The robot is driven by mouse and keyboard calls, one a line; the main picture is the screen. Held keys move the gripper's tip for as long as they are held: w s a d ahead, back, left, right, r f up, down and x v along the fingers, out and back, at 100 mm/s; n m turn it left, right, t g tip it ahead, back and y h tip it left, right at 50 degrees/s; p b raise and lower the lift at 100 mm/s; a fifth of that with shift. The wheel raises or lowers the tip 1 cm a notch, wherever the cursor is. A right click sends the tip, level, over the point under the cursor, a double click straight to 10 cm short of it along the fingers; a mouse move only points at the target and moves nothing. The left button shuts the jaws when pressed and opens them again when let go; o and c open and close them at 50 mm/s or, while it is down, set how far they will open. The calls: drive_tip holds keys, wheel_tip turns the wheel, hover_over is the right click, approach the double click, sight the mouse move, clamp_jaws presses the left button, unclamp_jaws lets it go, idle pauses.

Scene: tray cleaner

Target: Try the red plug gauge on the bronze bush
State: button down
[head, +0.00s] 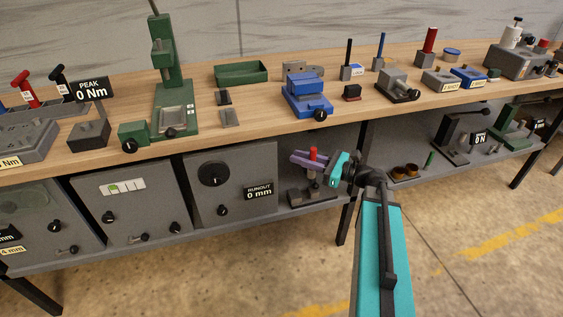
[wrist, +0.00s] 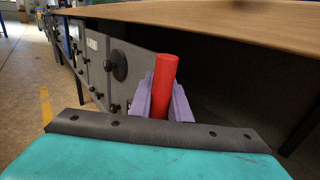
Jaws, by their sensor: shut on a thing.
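The red plug gauge (head: 313,152) stands upright between the purple fingers of my gripper (head: 304,159). It also shows in the wrist view (wrist: 164,86), with a finger on each side of it. My gripper is shut on it, in front of the lower shelf, under the front edge of the worktop. Two small brownish pieces sit on the lower shelf to the right of my gripper; one looks like the bronze bush (head: 411,169), but they are too small to tell apart. The lower end of the gauge is hard to make out.
A dark fixture (head: 312,196) stands on the shelf below my gripper. A green pin (head: 430,160) stands right of the brownish pieces, with a grey press (head: 458,135) beyond. The runout cabinet (head: 230,180) is to the left. The worktop (head: 260,115) overhangs the shelf; a table leg (head: 347,215) stands nearby.

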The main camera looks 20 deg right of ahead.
drive_tip(key=s+d+f+m+t+h+b, duration=0.1)
drive_tip(key=s+d+f+b, duration=0.2)
drive_tip(key=d, duration=0.7)
drive_tip(key=s+d+f+m+t+h+b, duration=0.1)
drive_tip(key=s+d+f+h+b, duration=0.1)
drive_tip(key=d+f+b, duration=0.5)
drive_tip(key=s+d+f+m+t+h+b, duration=0.1)
drive_tip(key=s+d+f+b, duration=0.3)
drive_tip(key=d+f, duration=0.4)
drive_tip(key=d+b, duration=0.1)
drive_tip(key=d, duration=0.6)
drive_tip(key=shift+s+m+t+b, duration=0.3)
drive_tip(key=shift+s+b, duration=0.1)
drive_tip(key=shift+d, duration=0.15)
